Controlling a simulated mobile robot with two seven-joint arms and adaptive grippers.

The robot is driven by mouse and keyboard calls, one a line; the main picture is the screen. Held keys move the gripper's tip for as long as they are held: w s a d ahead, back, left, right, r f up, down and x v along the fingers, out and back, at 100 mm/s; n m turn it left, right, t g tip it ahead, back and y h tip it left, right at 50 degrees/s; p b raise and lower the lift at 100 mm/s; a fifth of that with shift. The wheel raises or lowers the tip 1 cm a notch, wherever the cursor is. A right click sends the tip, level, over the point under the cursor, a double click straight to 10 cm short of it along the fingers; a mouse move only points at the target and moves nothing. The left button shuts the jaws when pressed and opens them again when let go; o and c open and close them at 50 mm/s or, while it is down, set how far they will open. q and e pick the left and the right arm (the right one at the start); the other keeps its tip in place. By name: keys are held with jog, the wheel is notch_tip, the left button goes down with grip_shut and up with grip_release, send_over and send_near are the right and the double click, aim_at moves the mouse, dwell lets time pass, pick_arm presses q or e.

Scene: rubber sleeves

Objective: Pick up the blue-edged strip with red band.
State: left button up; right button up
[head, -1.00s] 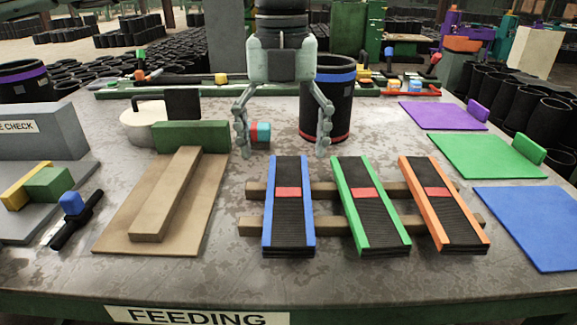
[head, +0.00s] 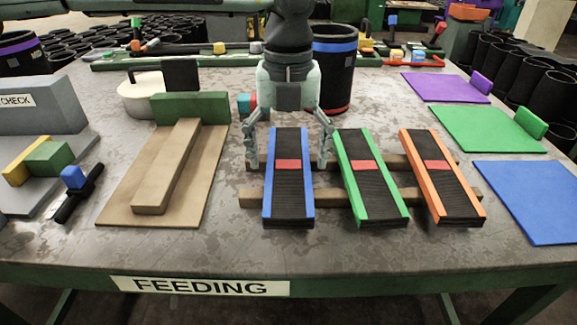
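The blue-edged strip (head: 289,196) is black and ribbed with blue side edges and a red band (head: 288,165) across it. It lies across two brown wooden bars, its long side running toward me. My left gripper (head: 288,160) is open above its far part, pointing down, with one finger to the left of the strip and one to the right. Gaps show between the fingers and the blue edges; exact fingertip height is hard to tell. My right gripper is out of view.
A green-edged strip (head: 370,185) lies close right of the gripper, then an orange-edged strip (head: 440,185). A black cylinder (head: 333,75) with a blue ring stands behind. A wooden board with a block (head: 165,170) lies left. Blue, green and purple mats lie right.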

pick_arm(q)
jog(key=c, duration=1.2)
jog(key=shift+r, duration=0.1)
